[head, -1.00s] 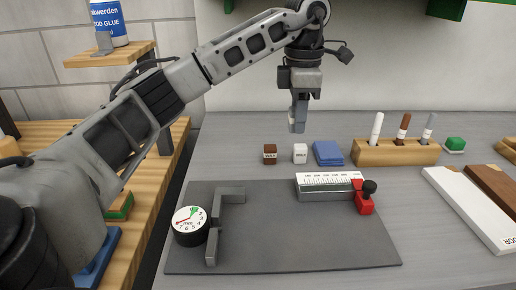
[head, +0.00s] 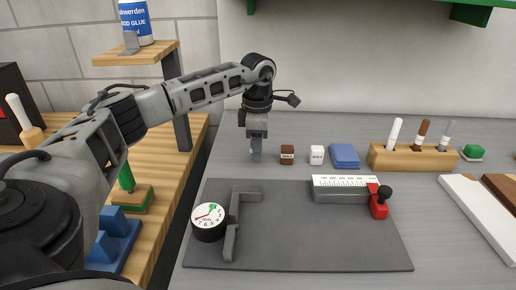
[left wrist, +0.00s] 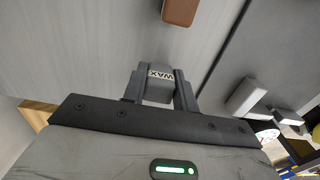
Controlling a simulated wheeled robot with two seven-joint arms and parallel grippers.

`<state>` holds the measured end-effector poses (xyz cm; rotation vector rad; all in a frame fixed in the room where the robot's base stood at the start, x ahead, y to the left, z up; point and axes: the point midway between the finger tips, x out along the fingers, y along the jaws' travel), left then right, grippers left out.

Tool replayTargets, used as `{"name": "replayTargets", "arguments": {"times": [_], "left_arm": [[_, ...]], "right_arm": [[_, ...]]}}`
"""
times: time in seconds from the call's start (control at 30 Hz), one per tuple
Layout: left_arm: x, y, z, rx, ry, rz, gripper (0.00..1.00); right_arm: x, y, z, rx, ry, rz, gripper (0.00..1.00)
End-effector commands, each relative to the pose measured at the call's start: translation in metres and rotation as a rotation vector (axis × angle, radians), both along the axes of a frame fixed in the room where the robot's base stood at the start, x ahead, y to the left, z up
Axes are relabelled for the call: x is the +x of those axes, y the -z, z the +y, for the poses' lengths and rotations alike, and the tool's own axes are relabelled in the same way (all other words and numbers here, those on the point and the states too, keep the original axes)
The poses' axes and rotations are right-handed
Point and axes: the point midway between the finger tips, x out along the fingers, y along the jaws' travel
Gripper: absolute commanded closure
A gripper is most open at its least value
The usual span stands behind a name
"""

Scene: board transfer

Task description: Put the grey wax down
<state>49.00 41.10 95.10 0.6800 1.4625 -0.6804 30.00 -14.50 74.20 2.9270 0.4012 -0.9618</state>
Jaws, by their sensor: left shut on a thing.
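My left gripper (head: 256,150) points down at the back of the grey table, just left of the brown wax block (head: 287,158). In the left wrist view it (left wrist: 160,88) is shut on the grey wax (left wrist: 158,84), a small block whose WAX label faces the camera. The wax is low, close to the tabletop; whether it touches cannot be told. In the head view the fingers mostly hide it. The white wax block (head: 317,155) stands right of the brown one. My right gripper is not in view.
A blue block (head: 344,156) and a wooden holder (head: 412,158) with several sticks continue the row rightward. A dark mat (head: 320,240) in front carries a dial (head: 208,222), a grey fence (head: 233,228) and a ruler stop (head: 342,190). A wooden side bench (head: 160,180) is at left.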

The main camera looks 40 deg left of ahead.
Motion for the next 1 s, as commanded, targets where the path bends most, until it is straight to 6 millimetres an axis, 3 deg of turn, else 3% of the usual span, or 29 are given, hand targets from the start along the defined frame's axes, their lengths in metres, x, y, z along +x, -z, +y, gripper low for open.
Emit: {"name": "replayTargets", "arguments": {"times": [0.13, 0.47, 0.5, 0.57, 0.87, 1.0], "left_arm": [[0.0, 0.012, 0.0, -0.001, 0.0, 0.001, 0.93], [0.0, 0.016, -0.001, -0.001, 0.0, -0.001, 0.93], [0.0, 0.017, -0.001, -0.001, 0.0, -0.001, 0.69], [0.0, 0.016, -0.001, -0.001, 0.0, -0.001, 0.52], [0.0, 0.015, -0.001, 0.0, 0.0, -0.001, 0.5], [0.001, 0.004, -0.001, 0.0, -0.001, -0.004, 0.5]], "right_arm": [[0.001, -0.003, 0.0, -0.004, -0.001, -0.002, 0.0], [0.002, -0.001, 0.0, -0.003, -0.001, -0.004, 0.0], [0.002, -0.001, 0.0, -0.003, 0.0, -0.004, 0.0], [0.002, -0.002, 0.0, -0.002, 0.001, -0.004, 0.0], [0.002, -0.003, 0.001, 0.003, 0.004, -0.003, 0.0], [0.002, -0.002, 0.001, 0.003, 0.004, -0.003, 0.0]]}}
